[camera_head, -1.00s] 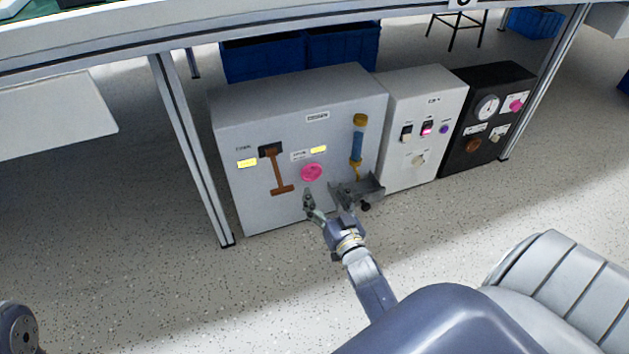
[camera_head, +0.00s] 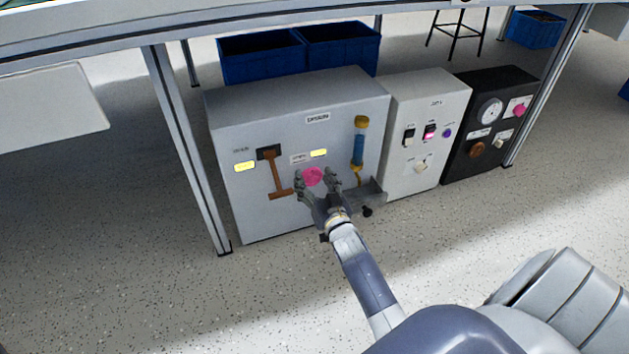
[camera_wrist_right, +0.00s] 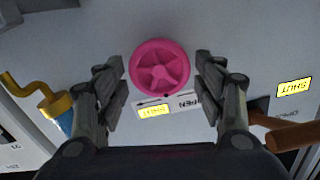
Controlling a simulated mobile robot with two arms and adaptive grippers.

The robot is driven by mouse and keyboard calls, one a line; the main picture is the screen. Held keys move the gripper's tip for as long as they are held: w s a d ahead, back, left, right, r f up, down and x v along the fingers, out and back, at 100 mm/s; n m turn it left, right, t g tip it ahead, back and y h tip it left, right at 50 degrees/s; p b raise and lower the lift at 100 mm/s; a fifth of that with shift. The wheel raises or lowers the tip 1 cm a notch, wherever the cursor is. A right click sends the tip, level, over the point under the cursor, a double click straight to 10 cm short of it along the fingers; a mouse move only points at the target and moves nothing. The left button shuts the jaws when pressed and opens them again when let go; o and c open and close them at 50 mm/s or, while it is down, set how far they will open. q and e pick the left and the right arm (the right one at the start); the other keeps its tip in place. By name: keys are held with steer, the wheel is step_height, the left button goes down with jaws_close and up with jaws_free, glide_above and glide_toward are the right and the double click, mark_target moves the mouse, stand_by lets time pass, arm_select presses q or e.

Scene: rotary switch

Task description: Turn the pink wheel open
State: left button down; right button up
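The pink wheel (camera_head: 313,176) is mounted on the front of the large grey box (camera_head: 240,215). In the right wrist view the round pink wheel (camera_wrist_right: 159,66) shows its spokes, with a label strip beside it carrying a yellow marker (camera_wrist_right: 153,111). My right gripper (camera_head: 315,178) is open in front of the wheel. In the right wrist view its two fingers (camera_wrist_right: 160,80) stand on either side of the wheel, with gaps; I cannot tell how far the wheel lies ahead of the tips. My left gripper is not in view.
A brown lever handle (camera_head: 275,175) is left of the wheel, and a blue-and-yellow cylinder (camera_head: 358,145) is right of it. A small grey tray (camera_head: 368,193) juts out at lower right. A white panel (camera_head: 425,145) and a black panel (camera_head: 490,125) stand further right.

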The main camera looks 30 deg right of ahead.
steer(key=c, duration=0.5)
